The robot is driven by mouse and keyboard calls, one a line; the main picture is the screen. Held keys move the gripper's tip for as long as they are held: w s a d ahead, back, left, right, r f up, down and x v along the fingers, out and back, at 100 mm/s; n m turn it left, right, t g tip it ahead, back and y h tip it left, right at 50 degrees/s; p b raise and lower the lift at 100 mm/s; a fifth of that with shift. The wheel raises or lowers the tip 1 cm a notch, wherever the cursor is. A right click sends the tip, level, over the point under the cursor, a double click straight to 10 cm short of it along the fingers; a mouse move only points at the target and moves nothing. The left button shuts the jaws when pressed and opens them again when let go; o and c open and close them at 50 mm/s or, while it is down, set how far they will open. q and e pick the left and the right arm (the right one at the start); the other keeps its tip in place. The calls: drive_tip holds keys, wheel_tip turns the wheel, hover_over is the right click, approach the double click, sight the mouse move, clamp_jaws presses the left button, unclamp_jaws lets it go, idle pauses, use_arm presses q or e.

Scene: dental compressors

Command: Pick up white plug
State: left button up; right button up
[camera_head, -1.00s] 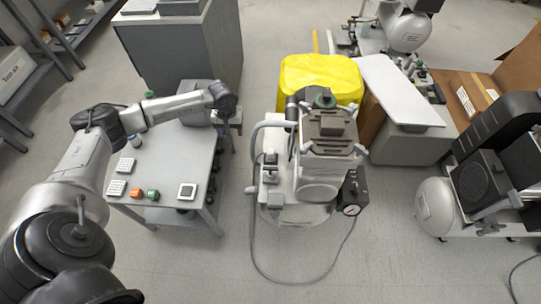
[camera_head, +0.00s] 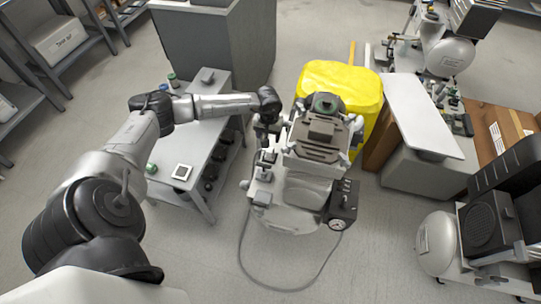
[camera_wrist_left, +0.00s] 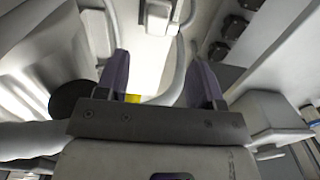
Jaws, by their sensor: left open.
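I cannot pick out the white plug for certain. Small pale fittings (camera_head: 262,176) sit on the left side of the dental compressor (camera_head: 290,190), and a whitish block (camera_wrist_left: 158,16) shows beyond my fingers in the left wrist view. My left gripper (camera_head: 267,140) points down beside the upper left of the compressor, and its tips are hard to make out from the head. In the left wrist view the two purple-grey fingers (camera_wrist_left: 163,78) are apart with nothing between them. My right gripper is not in view.
A hose (camera_head: 285,289) loops on the floor in front. Another compressor (camera_head: 437,245) stands at the right.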

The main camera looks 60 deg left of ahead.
sight(270, 150)
use_arm(q)
wheel_tip(270, 150, down, 5)
drive_tip(key=shift+w+d+r+b, duration=0.1)
drive_tip(key=shift+d+r+b, duration=0.05)
drive_tip(key=shift+b, duration=0.65)
drive_tip(key=shift+d+f, duration=0.1)
drive_tip(key=shift+f, duration=0.2)
drive_tip(key=shift+a+f+b, duration=0.2)
drive_tip(key=shift+f+b, duration=0.4)
drive_tip(key=shift+b, duration=0.05)
wheel_tip(270, 150, down, 4)
drive_tip(key=b, duration=0.2)
drive_tip(key=shift+d+r+b, duration=0.1)
drive_tip(key=shift+b, duration=0.2)
drive_tip(key=shift+r, duration=0.1)
drive_tip(key=shift+w, duration=0.1)
drive_tip(key=c, duration=1)
